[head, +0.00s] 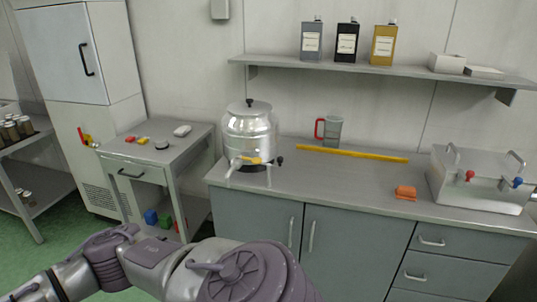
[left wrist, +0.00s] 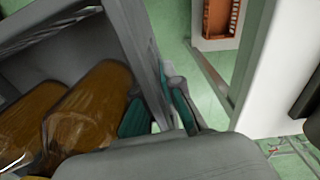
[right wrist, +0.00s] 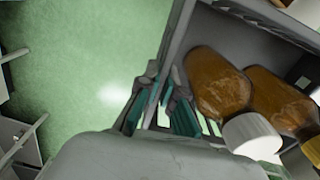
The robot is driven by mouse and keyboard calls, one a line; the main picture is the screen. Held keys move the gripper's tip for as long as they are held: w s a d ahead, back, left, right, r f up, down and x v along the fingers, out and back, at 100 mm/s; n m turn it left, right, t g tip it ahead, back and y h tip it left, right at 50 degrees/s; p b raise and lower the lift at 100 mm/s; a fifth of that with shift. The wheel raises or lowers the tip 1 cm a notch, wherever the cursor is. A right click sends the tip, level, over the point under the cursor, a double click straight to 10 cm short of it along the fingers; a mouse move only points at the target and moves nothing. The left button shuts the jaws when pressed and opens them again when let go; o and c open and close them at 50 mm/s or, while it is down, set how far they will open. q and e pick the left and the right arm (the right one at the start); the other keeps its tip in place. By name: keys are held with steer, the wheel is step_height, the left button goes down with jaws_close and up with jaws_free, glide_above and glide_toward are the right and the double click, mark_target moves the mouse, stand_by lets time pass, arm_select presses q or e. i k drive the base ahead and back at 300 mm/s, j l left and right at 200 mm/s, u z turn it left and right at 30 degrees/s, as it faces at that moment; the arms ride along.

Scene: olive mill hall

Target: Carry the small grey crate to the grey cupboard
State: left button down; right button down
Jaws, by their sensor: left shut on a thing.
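The small grey crate (left wrist: 130,40) fills the left of the left wrist view, with amber jars (left wrist: 95,100) lying or standing in it. My left gripper (left wrist: 165,80) is shut on its wall. In the right wrist view the crate (right wrist: 178,38) is at the right, holding amber jars (right wrist: 218,85), one with a white lid. Neither gripper nor the crate shows in the head view. Grey-green cupboard doors (head: 340,245) stand under the counter there.
The counter (head: 360,180) bears a steel urn (head: 250,135), a jug (head: 331,130), a yellow strip and a steel tank (head: 480,180). A side table (head: 160,150), a tall pale cabinet (head: 85,110) and a rack with jars (head: 25,175) stand left. Green floor shows between them.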

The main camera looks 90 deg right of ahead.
mark_target(350, 183)
steer(key=z, duration=2.75)
steer(key=i+l+z, duration=0.15)
steer(key=i+z, duration=0.45)
steer(key=i+l, duration=0.1)
steer(key=i, duration=1.15)
